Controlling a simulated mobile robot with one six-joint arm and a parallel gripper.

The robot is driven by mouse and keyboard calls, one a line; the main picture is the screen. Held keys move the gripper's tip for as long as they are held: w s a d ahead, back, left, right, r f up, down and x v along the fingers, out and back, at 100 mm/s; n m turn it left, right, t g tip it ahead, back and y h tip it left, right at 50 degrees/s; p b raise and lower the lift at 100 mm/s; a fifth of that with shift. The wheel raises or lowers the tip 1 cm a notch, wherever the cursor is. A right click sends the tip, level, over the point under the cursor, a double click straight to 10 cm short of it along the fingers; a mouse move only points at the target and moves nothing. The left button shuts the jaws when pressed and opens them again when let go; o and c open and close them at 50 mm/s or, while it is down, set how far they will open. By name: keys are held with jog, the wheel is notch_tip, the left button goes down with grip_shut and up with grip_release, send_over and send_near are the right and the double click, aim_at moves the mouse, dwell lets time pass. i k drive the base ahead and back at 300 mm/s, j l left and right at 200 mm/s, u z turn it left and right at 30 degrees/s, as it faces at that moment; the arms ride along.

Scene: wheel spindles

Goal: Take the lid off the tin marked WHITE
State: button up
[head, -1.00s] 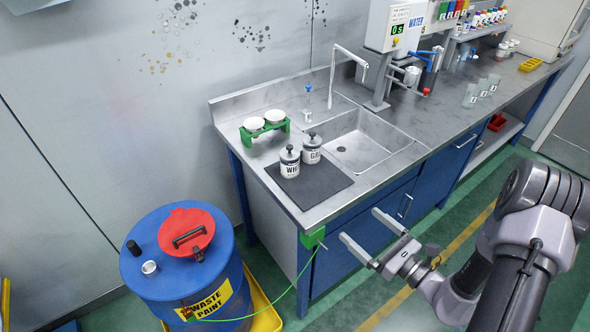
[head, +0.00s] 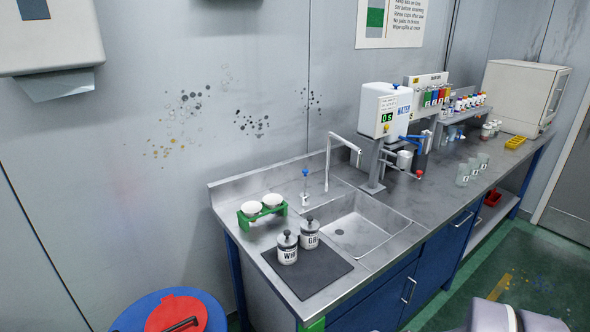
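The tin marked WHITE (head: 287,256) stands upright on a dark mat (head: 322,276) at the left end of the counter. Its label is partly turned, and only the first letters read clearly. Its lid (head: 287,240), with a dark knob, is on it. A second similar tin (head: 309,239), with a label starting with G, stands close behind it to the right, also lidded. My gripper is out of view; only a part of my arm shows at the bottom right edge.
A green rack (head: 263,212) with two white cups stands behind the tins. A sink (head: 356,229) with a tall tap is to their right. A water dispenser (head: 385,110) and glass beakers (head: 472,170) are farther right. A blue drum with a red lid (head: 176,314) stands below left.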

aim_at(286, 238)
jog(key=i+j+z, duration=0.2)
jog(key=i, duration=0.25)
jog(key=i+j+z, duration=0.25)
jog(key=i, duration=0.25)
jog(key=l, duration=0.1)
